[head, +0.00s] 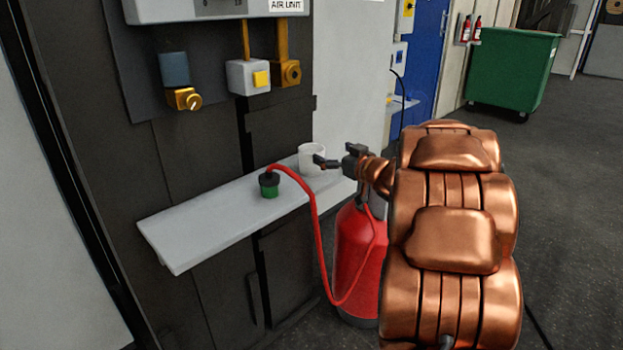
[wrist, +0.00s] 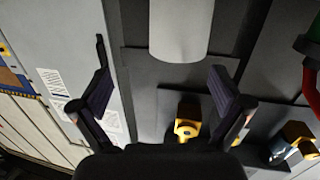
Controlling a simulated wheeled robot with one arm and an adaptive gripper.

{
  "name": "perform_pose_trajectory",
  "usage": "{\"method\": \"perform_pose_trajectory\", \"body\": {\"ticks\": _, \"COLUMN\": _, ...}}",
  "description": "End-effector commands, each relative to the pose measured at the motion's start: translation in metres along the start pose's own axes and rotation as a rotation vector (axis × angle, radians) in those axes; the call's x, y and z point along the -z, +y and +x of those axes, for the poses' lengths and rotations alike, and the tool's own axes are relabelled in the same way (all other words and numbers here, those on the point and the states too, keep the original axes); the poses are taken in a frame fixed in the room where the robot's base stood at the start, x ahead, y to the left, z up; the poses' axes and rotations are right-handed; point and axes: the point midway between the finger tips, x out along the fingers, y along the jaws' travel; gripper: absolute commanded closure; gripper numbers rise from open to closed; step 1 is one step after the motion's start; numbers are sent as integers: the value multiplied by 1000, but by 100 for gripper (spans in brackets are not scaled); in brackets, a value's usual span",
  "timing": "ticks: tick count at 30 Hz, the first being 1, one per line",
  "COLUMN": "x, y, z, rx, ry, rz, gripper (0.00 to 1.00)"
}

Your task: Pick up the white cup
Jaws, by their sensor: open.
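The white cup (head: 309,160) stands upright on the right part of a narrow grey shelf (head: 205,225). In the wrist view the cup (wrist: 180,28) shows as a pale cylinder at the top edge, partly cut off, ahead of and between the spread fingers. My gripper (head: 336,158) is open and empty just to the right of the cup, with one finger overlapping the cup's lower right side in the head view. The head view does not settle whether that finger touches it. My gripper (wrist: 160,65) also shows in the wrist view, with both dark fingers apart.
A green plug (head: 269,185) with a red hose (head: 311,215) sits on the shelf left of the cup. A red cylinder (head: 358,262) stands below the shelf's right end. Yellow fittings (head: 288,73) and a grey box stick out above the shelf.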

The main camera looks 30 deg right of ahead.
Motion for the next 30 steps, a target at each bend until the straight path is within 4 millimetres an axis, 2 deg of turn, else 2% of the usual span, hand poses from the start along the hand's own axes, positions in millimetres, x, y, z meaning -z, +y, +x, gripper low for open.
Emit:
{"method": "perform_pose_trajectory", "body": {"ticks": 1, "x": -14, "y": 1, "z": -2, "rx": 28, "ry": 20, "rz": 11, "gripper": 0}}
{"method": "perform_pose_trajectory", "body": {"ticks": 10, "x": -21, "y": -7, "z": -4, "rx": 129, "ry": 82, "rz": 49, "gripper": 0}}
{"method": "perform_pose_trajectory", "body": {"ticks": 20, "x": -20, "y": -13, "z": 22, "rx": 128, "ry": 79, "rz": 50, "gripper": 0}}
{"method": "perform_pose_trajectory", "body": {"ticks": 30, "x": -18, "y": -24, "z": 62, "rx": 128, "ry": 81, "rz": 47, "gripper": 0}}
